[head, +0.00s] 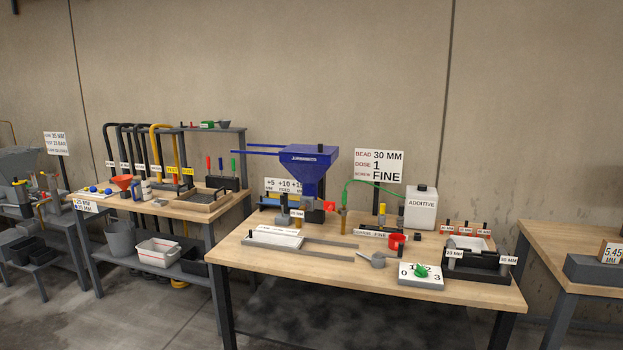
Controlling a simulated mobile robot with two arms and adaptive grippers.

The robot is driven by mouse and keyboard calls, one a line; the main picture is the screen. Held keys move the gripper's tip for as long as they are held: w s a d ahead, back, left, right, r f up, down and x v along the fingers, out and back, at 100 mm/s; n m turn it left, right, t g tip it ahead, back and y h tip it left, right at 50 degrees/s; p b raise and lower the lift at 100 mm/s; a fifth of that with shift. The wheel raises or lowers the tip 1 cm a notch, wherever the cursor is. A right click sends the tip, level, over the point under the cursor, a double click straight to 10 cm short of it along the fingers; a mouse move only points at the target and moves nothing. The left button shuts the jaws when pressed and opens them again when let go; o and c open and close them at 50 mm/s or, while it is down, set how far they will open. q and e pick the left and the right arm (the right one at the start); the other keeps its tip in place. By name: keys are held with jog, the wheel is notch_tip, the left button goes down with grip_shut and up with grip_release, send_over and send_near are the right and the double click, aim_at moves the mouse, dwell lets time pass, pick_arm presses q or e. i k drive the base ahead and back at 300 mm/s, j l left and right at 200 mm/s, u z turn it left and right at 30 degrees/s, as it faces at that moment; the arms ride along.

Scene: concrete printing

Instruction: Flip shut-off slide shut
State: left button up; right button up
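A blue hopper (309,160) stands at the back of the middle workbench, with its funnel narrowing downward. At its lower right is a small red tab (330,207) with a pale mark, beside a dark block (312,215) under the hopper outlet. The red tab looks like the shut-off slide's handle, but it is too small to tell whether the slide is open or shut. Neither of my grippers is in view.
Other benches stand left and right.

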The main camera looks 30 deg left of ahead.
aim_at(330, 206)
jog(key=i+j, duration=0.1)
jog(key=i, duration=0.85)
jog(key=i+j+u, duration=0.1)
jog(key=i, duration=0.85)
